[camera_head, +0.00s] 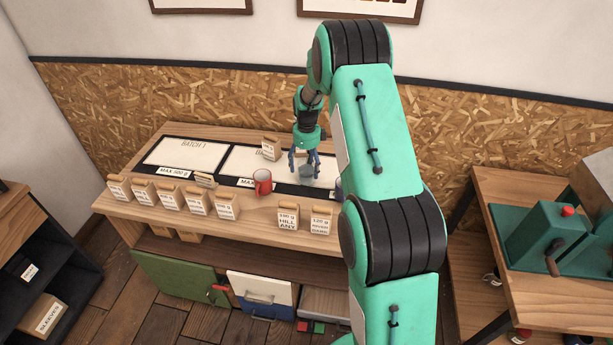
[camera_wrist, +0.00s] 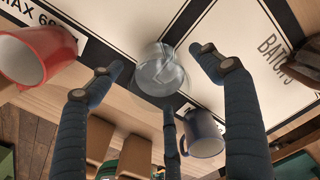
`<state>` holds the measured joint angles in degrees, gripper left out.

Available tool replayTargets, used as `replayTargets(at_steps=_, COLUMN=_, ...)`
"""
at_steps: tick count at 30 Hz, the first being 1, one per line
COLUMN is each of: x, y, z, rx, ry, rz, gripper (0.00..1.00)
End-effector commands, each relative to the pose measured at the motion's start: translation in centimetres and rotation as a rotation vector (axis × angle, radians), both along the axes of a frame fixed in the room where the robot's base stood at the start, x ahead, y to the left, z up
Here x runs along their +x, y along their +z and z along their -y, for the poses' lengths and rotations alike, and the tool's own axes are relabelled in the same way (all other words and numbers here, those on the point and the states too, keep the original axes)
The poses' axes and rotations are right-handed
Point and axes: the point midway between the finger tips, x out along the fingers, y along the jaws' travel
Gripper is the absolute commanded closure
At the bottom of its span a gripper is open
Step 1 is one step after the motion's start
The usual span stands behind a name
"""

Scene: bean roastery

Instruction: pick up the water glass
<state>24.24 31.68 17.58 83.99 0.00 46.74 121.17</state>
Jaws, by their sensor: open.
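The water glass (camera_wrist: 160,72) is clear and see-through and stands on the black border between two white batch areas. In the wrist view it lies between and beyond my open fingers. In the head view the glass (camera_head: 306,171) shows faintly beneath my gripper (camera_head: 304,162), which points down above the counter. In the wrist view my gripper (camera_wrist: 160,85) has its fingers spread around the glass's outline, with no clear contact. Whether the fingertips are level with the glass or above it, I cannot tell.
A red mug (camera_head: 263,182) stands left of the glass. A dark blue mug (camera_wrist: 203,135) stands close by on the other side, mostly hidden by my arm in the head view. Several paper bags (camera_head: 198,202) line the counter's front edge; one bag (camera_head: 271,148) stands behind.

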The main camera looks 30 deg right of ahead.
Motion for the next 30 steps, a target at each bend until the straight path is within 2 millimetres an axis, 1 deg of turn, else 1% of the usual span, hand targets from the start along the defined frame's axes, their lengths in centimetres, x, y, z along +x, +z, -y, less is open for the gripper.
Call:
replayTargets(at_steps=4, x=0.0, y=0.0, z=0.0, rx=0.0, ry=0.0, rz=0.0, gripper=0.22)
replayTargets(at_steps=8, x=0.0, y=-0.7, z=0.0, rx=0.0, ry=0.0, rz=-0.001, gripper=0.22)
replayTargets(at_steps=18, x=0.0, y=-4.4, z=0.0, rx=0.0, ry=0.0, rz=-0.001, gripper=0.22)
replayTargets(at_steps=21, x=0.1, y=-5.0, z=0.0, rx=0.001, ry=0.0, rz=-0.001, gripper=0.22)
replayTargets(at_steps=30, x=0.1, y=-5.2, z=0.0, rx=0.0, ry=0.0, rz=0.0, gripper=0.22)
